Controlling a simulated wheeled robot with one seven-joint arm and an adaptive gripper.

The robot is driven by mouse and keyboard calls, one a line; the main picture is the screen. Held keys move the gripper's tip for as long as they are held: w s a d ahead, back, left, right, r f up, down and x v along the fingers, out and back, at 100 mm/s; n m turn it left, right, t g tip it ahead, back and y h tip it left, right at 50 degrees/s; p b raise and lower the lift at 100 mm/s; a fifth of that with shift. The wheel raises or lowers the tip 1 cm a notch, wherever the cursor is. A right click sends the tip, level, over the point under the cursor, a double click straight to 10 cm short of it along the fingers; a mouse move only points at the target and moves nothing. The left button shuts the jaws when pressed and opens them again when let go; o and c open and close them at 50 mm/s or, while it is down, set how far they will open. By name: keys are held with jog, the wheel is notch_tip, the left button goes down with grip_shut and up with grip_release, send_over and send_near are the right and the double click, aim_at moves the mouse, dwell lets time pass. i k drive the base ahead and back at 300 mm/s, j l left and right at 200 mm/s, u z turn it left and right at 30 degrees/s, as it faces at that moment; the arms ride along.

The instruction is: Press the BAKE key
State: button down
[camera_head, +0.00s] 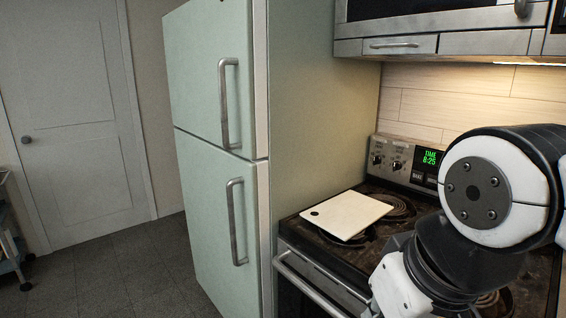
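The stove's control panel (385,147) stands at the back of the range, left of my arm. It has knobs (396,165) and a green lit display (430,157) that seems to read TIME 8:25. A few small dark keys (417,176) sit below the display; their labels are too small to read, so I cannot tell which is BAKE. My arm hides the right part of the panel. My arm fills the right side of the view in front of the stove, and its gripper does not show.
A white cutting board (347,214) lies on the stove's left side, over the coils. A bare coil burner (397,205) is behind it. A pale green fridge (222,150) stands left of the stove. A microwave (440,12) hangs above.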

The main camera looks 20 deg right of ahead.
aim_at(419, 176)
jog(key=z, duration=1.15)
